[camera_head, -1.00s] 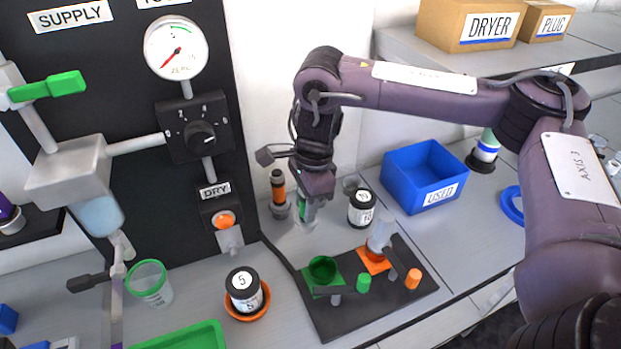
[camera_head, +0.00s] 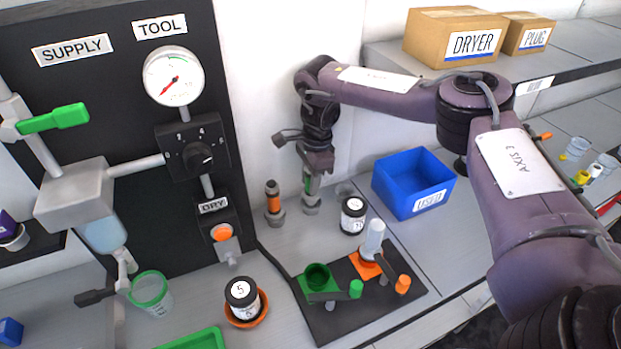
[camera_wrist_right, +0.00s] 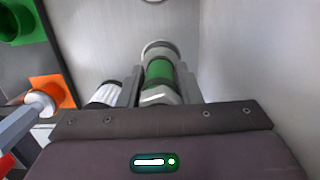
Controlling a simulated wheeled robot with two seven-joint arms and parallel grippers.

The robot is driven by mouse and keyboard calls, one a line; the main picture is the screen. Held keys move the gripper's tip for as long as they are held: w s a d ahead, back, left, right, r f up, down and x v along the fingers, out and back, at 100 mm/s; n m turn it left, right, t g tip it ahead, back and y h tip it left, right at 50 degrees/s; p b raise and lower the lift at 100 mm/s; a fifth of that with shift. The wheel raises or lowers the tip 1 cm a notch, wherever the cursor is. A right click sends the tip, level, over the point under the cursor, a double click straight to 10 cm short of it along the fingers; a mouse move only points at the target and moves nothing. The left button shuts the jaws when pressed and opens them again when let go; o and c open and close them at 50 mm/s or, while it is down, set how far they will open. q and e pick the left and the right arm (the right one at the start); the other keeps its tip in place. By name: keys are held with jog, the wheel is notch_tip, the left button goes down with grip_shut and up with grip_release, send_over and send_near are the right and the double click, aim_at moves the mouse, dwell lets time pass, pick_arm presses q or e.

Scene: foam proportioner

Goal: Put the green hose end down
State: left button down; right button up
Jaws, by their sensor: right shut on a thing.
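The green hose end (camera_wrist_right: 159,74) is a grey metal fitting with a green band, seen between the fingers of my right gripper (camera_wrist_right: 158,88) in the right wrist view. In the head view my right gripper (camera_head: 311,184) points down at the back of the bench and is shut on the green hose end (camera_head: 308,186). A grey metal base (camera_head: 311,205) shows right below it; I cannot tell whether the fitting rests in it. My left gripper is not in view.
An orange-banded fitting (camera_head: 272,197) stands upright just left. A black-and-white jar (camera_head: 353,215) stands close on the right, with a blue bin (camera_head: 413,184) beyond. In front is a dark mat (camera_head: 350,312) with green and orange holders. The wall is close behind.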

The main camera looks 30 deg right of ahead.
jog(key=shift+f, duration=0.4)
jog(key=shift+f, duration=0.2)
jog(key=shift+f, duration=0.45)
jog(key=o, duration=1)
jog(key=shift+o, duration=0.2)
jog(key=shift+r, duration=0.25)
jog(key=r, duration=0.2)
jog(key=r+b, duration=0.1)
jog(key=r, duration=0.3)
jog(key=shift+d+b, duration=0.3)
jog(key=shift+b, duration=0.05)
jog(key=r, duration=0.4)
jog(key=r+p, duration=0.1)
jog(key=r, duration=0.1)
jog(key=shift+d+r, duration=0.4)
